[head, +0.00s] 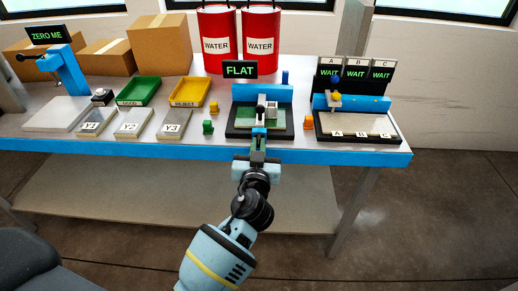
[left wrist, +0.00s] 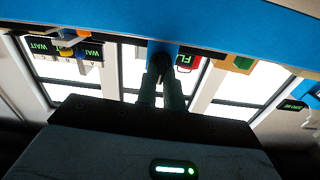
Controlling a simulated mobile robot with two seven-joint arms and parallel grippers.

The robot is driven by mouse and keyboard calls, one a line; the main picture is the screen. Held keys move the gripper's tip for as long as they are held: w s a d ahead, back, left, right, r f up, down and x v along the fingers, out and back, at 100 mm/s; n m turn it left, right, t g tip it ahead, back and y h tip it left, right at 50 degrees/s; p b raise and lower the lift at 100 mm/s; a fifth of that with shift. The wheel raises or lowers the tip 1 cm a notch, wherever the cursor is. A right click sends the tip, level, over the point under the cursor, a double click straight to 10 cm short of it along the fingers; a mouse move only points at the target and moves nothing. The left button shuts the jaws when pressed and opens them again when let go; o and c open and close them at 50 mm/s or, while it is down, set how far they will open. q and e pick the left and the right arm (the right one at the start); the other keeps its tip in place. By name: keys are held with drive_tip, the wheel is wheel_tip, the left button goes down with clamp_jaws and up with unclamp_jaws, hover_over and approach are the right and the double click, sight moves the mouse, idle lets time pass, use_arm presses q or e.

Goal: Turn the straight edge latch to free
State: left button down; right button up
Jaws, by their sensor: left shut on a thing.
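The fixture under the FLAT sign (head: 239,69) has a dark base, a green plate (head: 246,118) and a blue upright back (head: 274,93). A grey and white part (head: 261,108) stands over the plate. My left gripper (head: 258,147) reaches the table's front edge and is shut on a small blue piece (head: 258,133) at the fixture's front, which looks like the straight edge latch. The left wrist view shows the fingers (left wrist: 162,84) closed around it, dark and partly hidden. Whether the latch is turned cannot be told. My right gripper is not in view.
To the right is a station (head: 356,126) marked A, B, C below WAIT signs. To the left are blocks Y1, Y2, Y3 (head: 172,124), a green tray (head: 138,91) and a yellow tray (head: 189,91). Red WATER cans (head: 225,35) stand behind. A green piece (head: 208,126) lies beside the fixture.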

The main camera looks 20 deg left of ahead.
use_arm(q)
drive_tip(key=shift+f+n+b, duration=0.25)
drive_tip(key=shift+n+b, duration=0.05)
drive_tip(key=shift+b, duration=0.05)
drive_tip(key=shift+r, duration=0.25)
drive_tip(key=c, duration=1.5)
unclamp_jaws()
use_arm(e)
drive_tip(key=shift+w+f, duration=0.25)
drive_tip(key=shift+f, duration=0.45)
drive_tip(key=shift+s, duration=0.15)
use_arm(q)
drive_tip(key=shift+s, duration=0.1)
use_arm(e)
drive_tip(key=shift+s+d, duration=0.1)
